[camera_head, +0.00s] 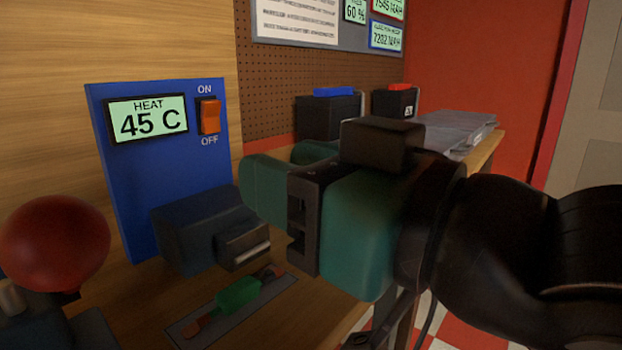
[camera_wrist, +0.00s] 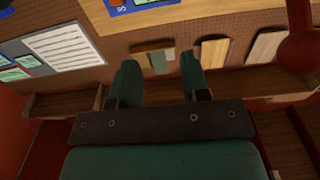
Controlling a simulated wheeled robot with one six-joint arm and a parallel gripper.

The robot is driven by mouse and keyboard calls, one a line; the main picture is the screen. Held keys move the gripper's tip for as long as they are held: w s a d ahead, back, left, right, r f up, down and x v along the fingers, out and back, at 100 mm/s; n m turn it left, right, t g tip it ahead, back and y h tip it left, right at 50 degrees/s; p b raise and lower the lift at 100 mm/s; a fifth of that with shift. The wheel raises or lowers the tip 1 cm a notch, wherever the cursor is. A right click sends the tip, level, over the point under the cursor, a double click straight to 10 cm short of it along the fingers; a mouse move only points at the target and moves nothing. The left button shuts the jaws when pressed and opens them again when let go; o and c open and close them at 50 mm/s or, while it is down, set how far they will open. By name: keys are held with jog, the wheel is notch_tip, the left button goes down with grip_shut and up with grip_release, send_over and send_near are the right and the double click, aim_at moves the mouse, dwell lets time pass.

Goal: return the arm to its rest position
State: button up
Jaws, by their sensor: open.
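My gripper (camera_wrist: 160,85) shows in the wrist view with its two green fingers apart and nothing between them. In the head view my gripper (camera_head: 285,180) is in the middle of the picture, above the wooden bench and pointing left. My dark arm reaches in from the right edge. The gripper appears clear of the blue heat panel (camera_head: 165,160), which lies to its left. Part of the bench behind the gripper is hidden.
A dark block (camera_head: 200,230) with a slot stands before the heat panel. A red ball knob (camera_head: 55,243) is at front left. A green-handled tool (camera_head: 238,293) lies on a grey mat. Two dark boxes, one blue-topped (camera_head: 325,115), and grey sheets (camera_head: 455,130) stand behind my gripper.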

jog(key=d+f+m+g+h, duration=0.3)
jog(key=d+f+g+h, duration=0.55)
jog(key=d+f, duration=0.55)
jog(key=s+d+f+g+h+p, duration=0.1)
jog(key=s+d+f+g+h, duration=0.1)
jog(key=s+f+g, duration=0.15)
notch_tip(320, 180, up, 17)
jog(key=p, duration=1.6)
jog(key=shift+s, duration=0.35)
jog(key=shift+f+y, duration=0.1)
jog(key=shift+y, duration=0.15)
